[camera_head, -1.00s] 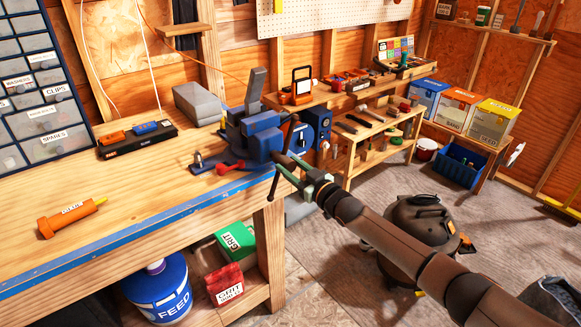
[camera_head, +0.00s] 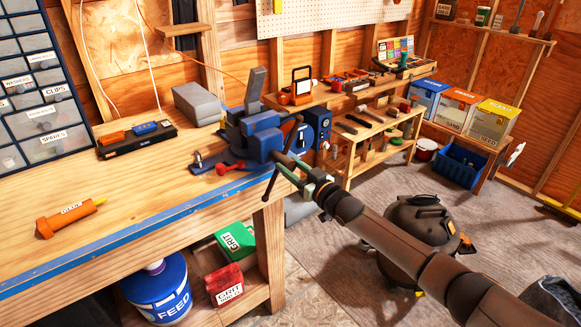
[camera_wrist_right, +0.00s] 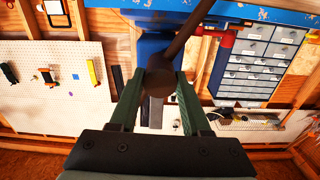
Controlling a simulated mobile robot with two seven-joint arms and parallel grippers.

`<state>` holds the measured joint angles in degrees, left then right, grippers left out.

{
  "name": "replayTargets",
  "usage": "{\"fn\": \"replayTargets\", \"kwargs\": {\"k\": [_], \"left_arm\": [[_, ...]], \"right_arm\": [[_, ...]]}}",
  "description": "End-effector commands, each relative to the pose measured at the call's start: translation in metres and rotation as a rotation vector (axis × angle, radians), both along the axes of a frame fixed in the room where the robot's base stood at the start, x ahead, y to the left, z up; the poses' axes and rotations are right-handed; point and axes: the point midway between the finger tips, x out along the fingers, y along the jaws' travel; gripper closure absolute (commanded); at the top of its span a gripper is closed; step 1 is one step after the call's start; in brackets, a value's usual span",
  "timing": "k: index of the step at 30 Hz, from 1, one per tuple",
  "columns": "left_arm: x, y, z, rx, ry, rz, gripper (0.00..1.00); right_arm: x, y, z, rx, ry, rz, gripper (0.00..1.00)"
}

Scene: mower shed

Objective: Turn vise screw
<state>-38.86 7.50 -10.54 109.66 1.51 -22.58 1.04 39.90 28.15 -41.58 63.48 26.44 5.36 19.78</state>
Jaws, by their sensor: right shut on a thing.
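The blue vise (camera_head: 262,138) is mounted at the right end of the wooden workbench. Its dark handle bar (camera_head: 270,184) slants from upper right to lower left across the screw's outer end. My right gripper (camera_head: 289,168) reaches in from the lower right and is shut on the vise screw's head. In the right wrist view, the green fingers of my right gripper (camera_wrist_right: 158,98) stand on either side of the dark round screw head (camera_wrist_right: 157,78). The bar (camera_wrist_right: 190,30) runs up and right from it. The fingers partly hide the head. My left gripper is not in view.
On the workbench (camera_head: 150,185) are an orange tool (camera_head: 70,217), a black tray (camera_head: 137,139) and a red-handled tool (camera_head: 231,168) near the vise. A dark round canister (camera_head: 420,222) stands on the floor below my right arm. Open floor lies around it.

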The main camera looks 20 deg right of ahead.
Motion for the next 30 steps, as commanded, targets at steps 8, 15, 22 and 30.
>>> {"fn": "replayTargets", "kwargs": {"k": [8, 15, 22, 30], "left_arm": [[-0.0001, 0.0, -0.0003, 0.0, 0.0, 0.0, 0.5], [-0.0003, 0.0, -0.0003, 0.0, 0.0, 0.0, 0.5], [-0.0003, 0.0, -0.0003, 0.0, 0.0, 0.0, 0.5], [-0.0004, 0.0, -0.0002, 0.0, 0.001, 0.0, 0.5]], "right_arm": [[-0.0018, -0.0006, -0.0075, -0.008, 0.012, -0.001, 1.0], [-0.0018, -0.0006, -0.0075, -0.008, 0.012, -0.001, 1.0], [-0.0018, -0.0006, -0.0075, -0.008, 0.012, -0.001, 1.0], [-0.001, -0.0004, -0.004, -0.006, 0.007, -0.001, 0.26]]}}
